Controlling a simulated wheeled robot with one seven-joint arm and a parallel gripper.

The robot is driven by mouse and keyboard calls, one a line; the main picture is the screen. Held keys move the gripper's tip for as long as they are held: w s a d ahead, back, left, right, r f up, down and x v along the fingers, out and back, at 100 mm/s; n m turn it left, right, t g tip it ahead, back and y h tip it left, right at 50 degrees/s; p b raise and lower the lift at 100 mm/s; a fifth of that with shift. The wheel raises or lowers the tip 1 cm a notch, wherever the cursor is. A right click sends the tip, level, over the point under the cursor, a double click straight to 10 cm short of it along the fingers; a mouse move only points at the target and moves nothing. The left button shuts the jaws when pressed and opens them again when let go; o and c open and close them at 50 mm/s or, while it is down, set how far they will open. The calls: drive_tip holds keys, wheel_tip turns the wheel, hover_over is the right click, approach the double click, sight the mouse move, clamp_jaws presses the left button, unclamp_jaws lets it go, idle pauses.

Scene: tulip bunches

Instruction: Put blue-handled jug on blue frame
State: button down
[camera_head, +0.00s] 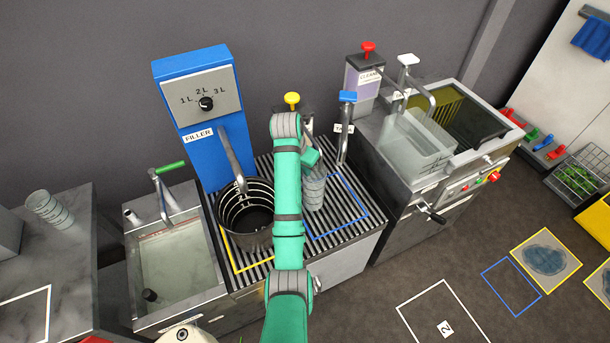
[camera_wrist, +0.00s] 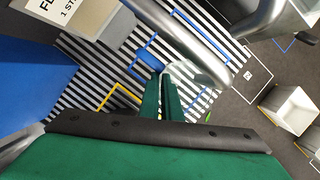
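A clear, ribbed jug (camera_head: 314,188) stands upright in the head view, just right of my arm, at the left part of the blue frame (camera_head: 362,208). Its handle is hidden there. In the wrist view a blue piece (camera_wrist: 150,62), apparently its handle, sits at the tips of my gripper (camera_wrist: 161,80). The clear jug body (camera_wrist: 186,76) is just right of it. My two green fingers are close together, with a narrow gap. Whether they pinch the handle is not clear. In the head view my arm hides the fingertips.
A dark ringed bucket (camera_head: 246,215) stands under the blue filler (camera_head: 195,120), in the yellow frame (camera_head: 237,262). Metal taps, one with a blue lever (camera_head: 347,97), rise behind the slatted rack (camera_head: 345,237). A sink (camera_head: 180,265) is left, a tank machine (camera_head: 425,180) right.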

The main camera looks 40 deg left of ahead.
drive_tip(key=shift+d+f, duration=0.1)
drive_tip(key=shift+f, duration=1.45)
drive_tip(key=c, duration=2)
unclamp_jaws()
drive_tip(key=shift+f, duration=0.1)
drive_tip(key=shift+v, duration=6.1)
